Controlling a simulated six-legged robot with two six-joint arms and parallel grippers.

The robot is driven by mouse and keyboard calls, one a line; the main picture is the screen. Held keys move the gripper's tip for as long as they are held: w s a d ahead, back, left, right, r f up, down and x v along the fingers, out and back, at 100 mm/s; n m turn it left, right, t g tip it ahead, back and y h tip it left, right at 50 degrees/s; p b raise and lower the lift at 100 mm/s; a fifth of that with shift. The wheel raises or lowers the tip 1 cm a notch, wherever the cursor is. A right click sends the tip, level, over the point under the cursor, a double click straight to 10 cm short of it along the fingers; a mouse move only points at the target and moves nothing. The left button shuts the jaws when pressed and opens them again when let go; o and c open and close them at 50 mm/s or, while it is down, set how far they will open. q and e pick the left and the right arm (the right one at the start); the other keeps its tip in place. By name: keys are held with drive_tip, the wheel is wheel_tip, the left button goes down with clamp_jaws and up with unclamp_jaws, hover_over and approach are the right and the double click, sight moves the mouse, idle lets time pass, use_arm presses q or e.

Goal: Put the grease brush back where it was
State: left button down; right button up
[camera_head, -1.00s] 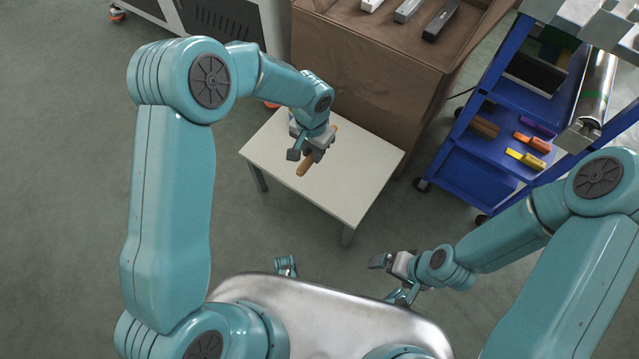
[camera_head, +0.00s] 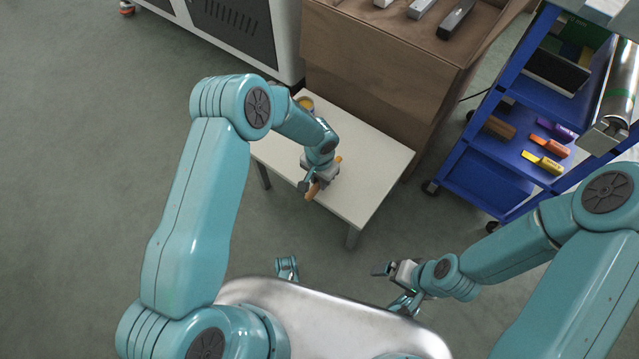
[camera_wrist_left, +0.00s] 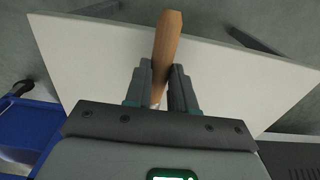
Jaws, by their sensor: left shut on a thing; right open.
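My left gripper (camera_head: 316,181) is shut on the grease brush (camera_head: 313,190), gripping its wooden handle. In the left wrist view the brown handle (camera_wrist_left: 167,40) sticks out beyond the fingers (camera_wrist_left: 163,80); the bristle end is not clearly visible there. In the head view a small orange-tan bit shows on the far side of the gripper. The gripper is over the front left part of the small white table (camera_head: 375,165); its height is unclear. A round tin with yellow content (camera_head: 305,103) stands at the table's back left corner. My right gripper (camera_head: 385,270) is open and empty, off the table.
A blue shelf cart (camera_head: 485,165) with coloured tools is at the right. The table's right half is bare.

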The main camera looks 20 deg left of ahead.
use_arm(q)
wheel_tip(320, 180, down, 3)
drive_tip(key=shift+r+b, duration=0.15)
drive_tip(key=shift+b, duration=0.3)
drive_tip(key=shift+r, duration=0.2)
drive_tip(key=c, duration=0.9)
unclamp_jaws()
drive_tip(key=shift+f, duration=0.15)
drive_tip(key=shift+c, duration=0.2)
